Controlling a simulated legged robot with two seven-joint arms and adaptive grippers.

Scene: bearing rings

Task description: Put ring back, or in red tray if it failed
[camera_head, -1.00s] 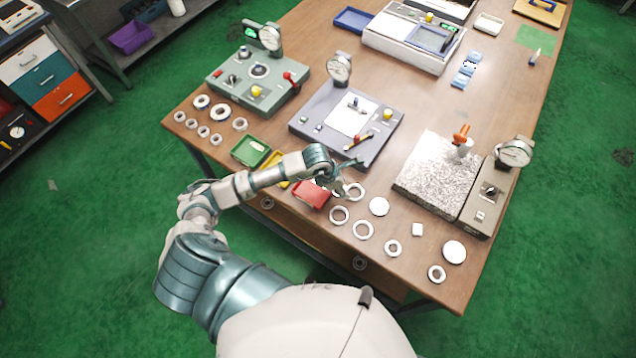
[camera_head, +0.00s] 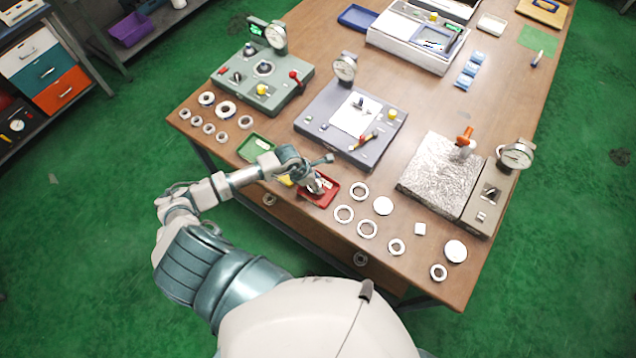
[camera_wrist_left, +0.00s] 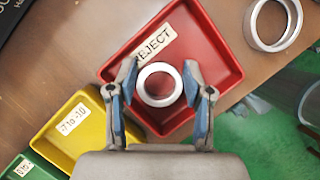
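The red tray (camera_head: 329,197) lies near the table's front edge; its REJECT label shows in the left wrist view, where the tray (camera_wrist_left: 222,60) fills the middle. A small pale metal ring (camera_wrist_left: 160,85) is over the tray floor, between the two fingers of my left gripper (camera_wrist_left: 160,83). The fingers lie close against its two sides. In the head view my left gripper (camera_head: 319,184) is over the tray and hides most of the ring. Whether the ring touches the tray floor I cannot tell. My right gripper is not in view.
A yellow tray (camera_wrist_left: 52,132) and a green tray (camera_head: 248,146) stand left of the red tray. Loose rings, such as one ring (camera_head: 359,191), lie to its right. A grey gauge plate (camera_head: 325,130) is behind; a granite block (camera_head: 432,175) stands right.

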